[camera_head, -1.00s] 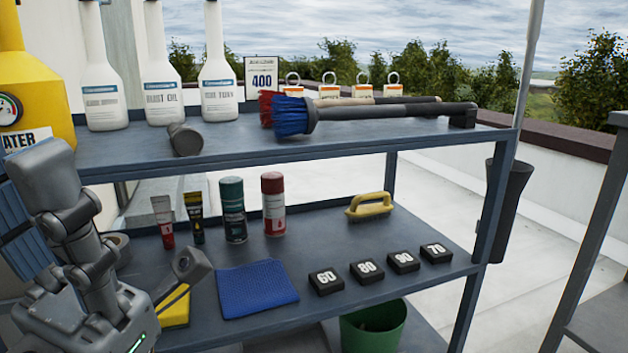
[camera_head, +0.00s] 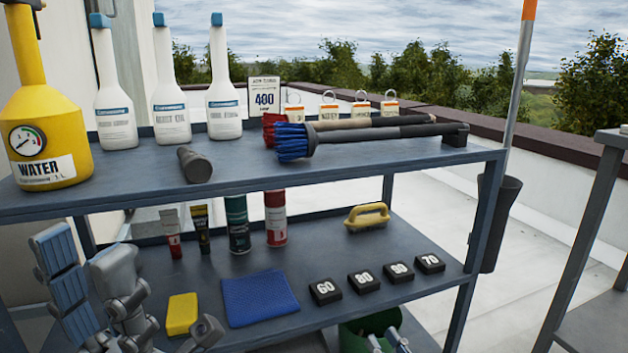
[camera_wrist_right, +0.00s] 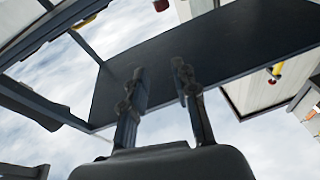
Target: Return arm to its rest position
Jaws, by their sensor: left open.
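My left gripper (camera_head: 160,297) is at the lower left of the head view, at the front of the lower shelf (camera_head: 420,225).
Number blocks (camera_head: 366,281), a yellow-handled brush (camera_head: 367,215) and tubes and cans (camera_head: 238,224) stand on the lower shelf. The upper shelf holds bottles (camera_head: 224,110), a yellow water jug (camera_head: 45,140) and brushes (camera_head: 380,131). A blue ridged object (camera_head: 65,280) is at the left.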

